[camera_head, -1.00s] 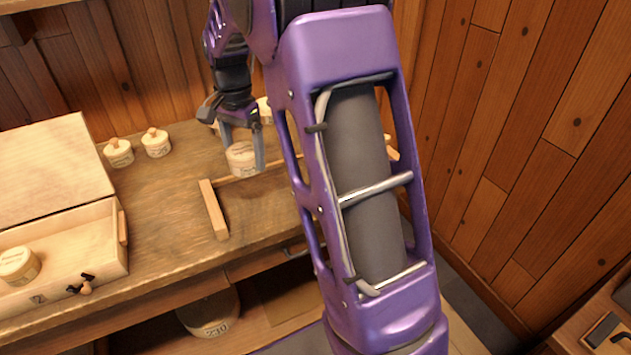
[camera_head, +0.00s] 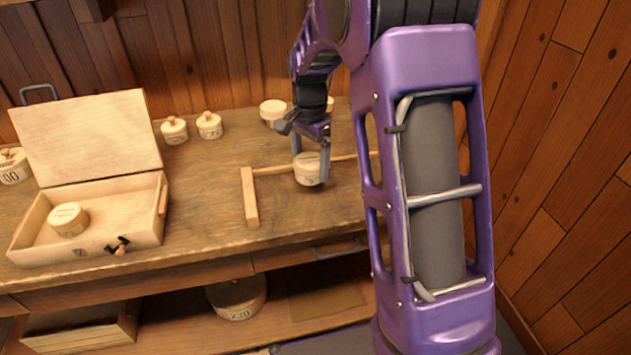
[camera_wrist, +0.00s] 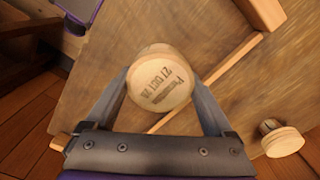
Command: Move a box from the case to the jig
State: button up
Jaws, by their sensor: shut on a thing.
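My gripper (camera_head: 309,160) is shut on a pale round wooden box (camera_head: 307,170) with printed lettering on its lid. The box is upright between the two grey fingers; it also shows in the wrist view (camera_wrist: 160,82). The jig (camera_head: 251,205) is an L of wooden strips on the bench, with a left strip and a thin back strip. The held box is within the corner's span, overlapping the back strip in the head view; I cannot tell whether it touches the bench. The open case (camera_head: 160,215) at left holds another round box (camera_head: 68,219).
Two small knobbed pots (camera_head: 192,128) and a round wooden piece (camera_head: 273,110) stand at the back of the bench (camera_head: 205,195). A knobbed pot (camera_head: 12,167) is at far left. A large container (camera_head: 237,297) sits on the shelf below. The bench between case and jig is clear.

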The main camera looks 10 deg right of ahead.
aim_at(311, 191)
jog(key=shift+f+b, duration=0.35)
jog(key=shift+f, duration=2.1)
jog(key=shift+f, duration=0.1)
jog(key=o, duration=1.1)
jog(key=shift+f, duration=0.1)
jog(key=shift+c, duration=0.2)
notch_tip(311, 191, up, 12)
jog(key=shift+r+p, duration=0.25)
jog(key=shift+p, duration=0.65)
